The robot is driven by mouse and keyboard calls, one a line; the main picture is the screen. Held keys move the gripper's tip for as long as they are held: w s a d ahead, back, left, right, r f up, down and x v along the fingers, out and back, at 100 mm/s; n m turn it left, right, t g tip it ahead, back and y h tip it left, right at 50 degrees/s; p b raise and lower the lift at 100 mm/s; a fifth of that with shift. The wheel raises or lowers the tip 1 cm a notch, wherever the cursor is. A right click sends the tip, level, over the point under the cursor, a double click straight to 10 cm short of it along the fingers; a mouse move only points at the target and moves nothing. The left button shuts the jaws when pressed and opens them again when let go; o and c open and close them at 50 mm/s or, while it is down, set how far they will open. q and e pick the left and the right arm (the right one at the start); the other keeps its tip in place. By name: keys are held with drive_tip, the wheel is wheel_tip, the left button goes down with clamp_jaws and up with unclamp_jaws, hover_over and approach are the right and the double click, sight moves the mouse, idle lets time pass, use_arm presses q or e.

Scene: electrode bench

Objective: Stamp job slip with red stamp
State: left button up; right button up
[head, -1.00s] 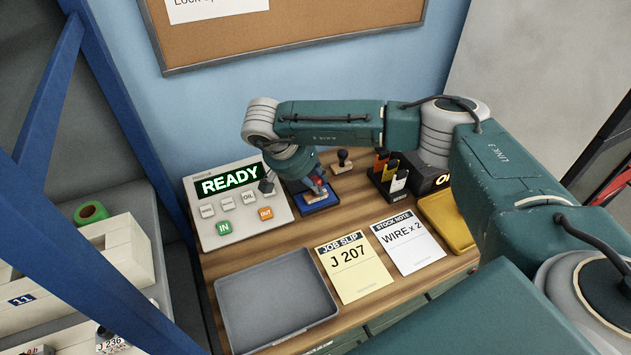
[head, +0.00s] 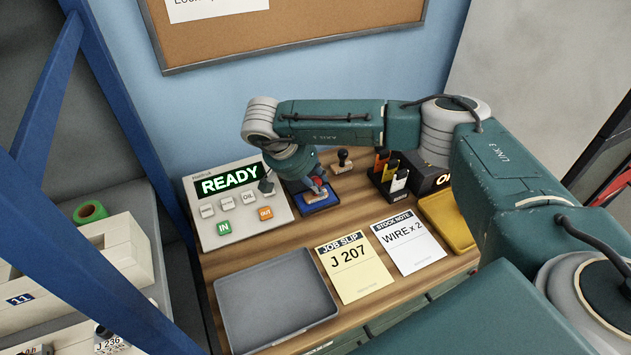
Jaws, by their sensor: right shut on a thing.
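The job slip (head: 356,273), a pale yellow sheet reading J 207, lies flat on the wooden bench, with no stamp mark visible on it. My right gripper (head: 316,186) is at the blue-rimmed ink pad (head: 323,203), beside the panel reading READY. It is shut on a small stamp (head: 319,191) with a reddish part, mostly hidden by the fingers. The stamp is at or just over the pad; contact is hard to tell. A second stamp (head: 343,160) with a black handle stands behind the pad. My left gripper is not in view.
A grey tray (head: 275,333) lies left of the slip, and a white stock note (head: 409,247) lies right of it. A marker holder (head: 390,187) and a yellow tray (head: 447,222) are farther right. The control panel (head: 238,207) stands left of the pad.

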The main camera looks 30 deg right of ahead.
drive_tip(key=shift+s, duration=0.15)
drive_tip(key=shift+r+p, duration=0.65)
drive_tip(key=shift+r, duration=0.2)
drive_tip(key=shift+r+p, duration=1.25)
drive_tip(key=shift+r, duration=1.35)
